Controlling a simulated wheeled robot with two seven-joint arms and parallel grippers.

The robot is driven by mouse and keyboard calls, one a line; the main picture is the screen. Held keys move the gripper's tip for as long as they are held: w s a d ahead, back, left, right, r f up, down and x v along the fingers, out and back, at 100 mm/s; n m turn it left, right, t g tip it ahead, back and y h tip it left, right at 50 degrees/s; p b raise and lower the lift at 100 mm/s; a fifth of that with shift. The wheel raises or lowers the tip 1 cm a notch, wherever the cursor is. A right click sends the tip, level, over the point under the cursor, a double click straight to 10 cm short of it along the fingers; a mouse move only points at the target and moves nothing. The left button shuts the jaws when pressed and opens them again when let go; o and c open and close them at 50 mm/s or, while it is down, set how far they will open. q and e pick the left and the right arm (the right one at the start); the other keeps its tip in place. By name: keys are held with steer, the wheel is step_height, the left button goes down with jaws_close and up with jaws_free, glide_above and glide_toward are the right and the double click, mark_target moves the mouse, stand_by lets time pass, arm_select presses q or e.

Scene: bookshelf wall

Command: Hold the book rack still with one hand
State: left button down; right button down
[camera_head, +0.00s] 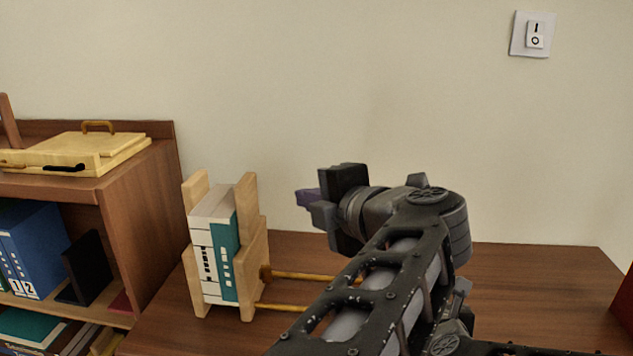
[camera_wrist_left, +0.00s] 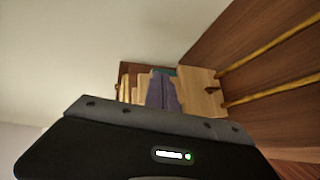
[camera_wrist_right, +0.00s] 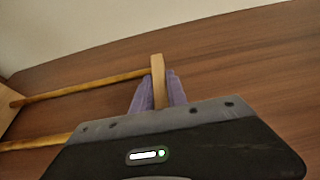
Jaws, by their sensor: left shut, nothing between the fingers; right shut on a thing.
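The book rack (camera_head: 252,265) stands on the brown desk, its wooden uprights at the left holding white and teal books (camera_head: 212,258) upright. Two thin rails (camera_head: 300,275) run right from it and pass behind my left arm. My left gripper (camera_head: 303,197) is shut and empty, in the air right of the books, pointing left. Its purple fingers lie together in the left wrist view (camera_wrist_left: 163,92), with the rack's wood (camera_wrist_left: 203,95) beyond. My right gripper (camera_wrist_right: 158,90) is shut on the rack's wooden far-end panel (camera_wrist_right: 158,72). My left arm hides that end in the head view.
A brown bookshelf (camera_head: 145,215) with binders (camera_head: 35,250) stands left of the desk. A yellow case (camera_head: 80,153) lies on top. The desk top (camera_head: 550,285) is clear at the right, except a dark red object (camera_head: 625,300) at the edge. A wall switch (camera_head: 534,35) is above.

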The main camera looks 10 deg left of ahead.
arm_select(q)
steer(key=v, duration=0.6)
steer(key=shift+s+d+r, duration=0.1)
arm_select(e)
steer(key=c, duration=1.2)
jaws_free()
steer(key=shift+c, duration=0.2)
steer(key=v, duration=0.7)
steer(key=shift+w, duration=0.1)
steer(key=shift+s+r, duration=0.15)
steer(key=shift+s, duration=0.2)
